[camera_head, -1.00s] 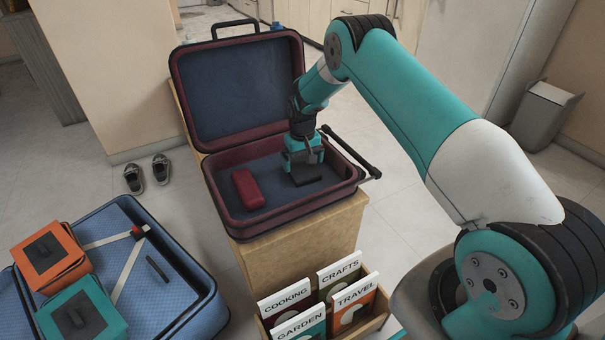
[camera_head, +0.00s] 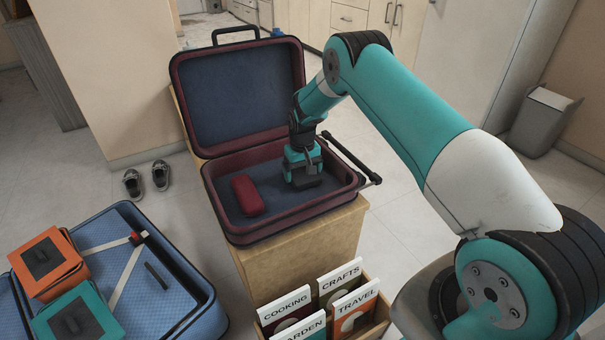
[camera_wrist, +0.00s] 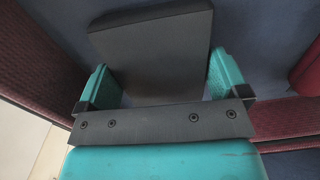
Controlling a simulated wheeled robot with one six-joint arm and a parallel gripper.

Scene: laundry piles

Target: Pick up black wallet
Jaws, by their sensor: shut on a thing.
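The black wallet (camera_wrist: 155,55) is a flat dark rectangle between the two teal fingers of my gripper (camera_wrist: 160,88) in the wrist view. In the head view my gripper (camera_head: 303,176) points down inside the open dark red suitcase (camera_head: 225,210), in the right half of its base. The wallet shows there as a dark shape (camera_head: 308,182) at the fingertips. My gripper is shut on it. I cannot tell how far the wallet is above the blue lining.
A red case (camera_head: 248,195) lies left of my gripper in the suitcase. The raised lid (camera_head: 240,95) stands behind. A wooden holder (camera_head: 375,328) with several books is in front. A blue suitcase (camera_head: 205,290) with an orange box (camera_head: 48,262) and a teal box (camera_head: 78,318) is at lower left.

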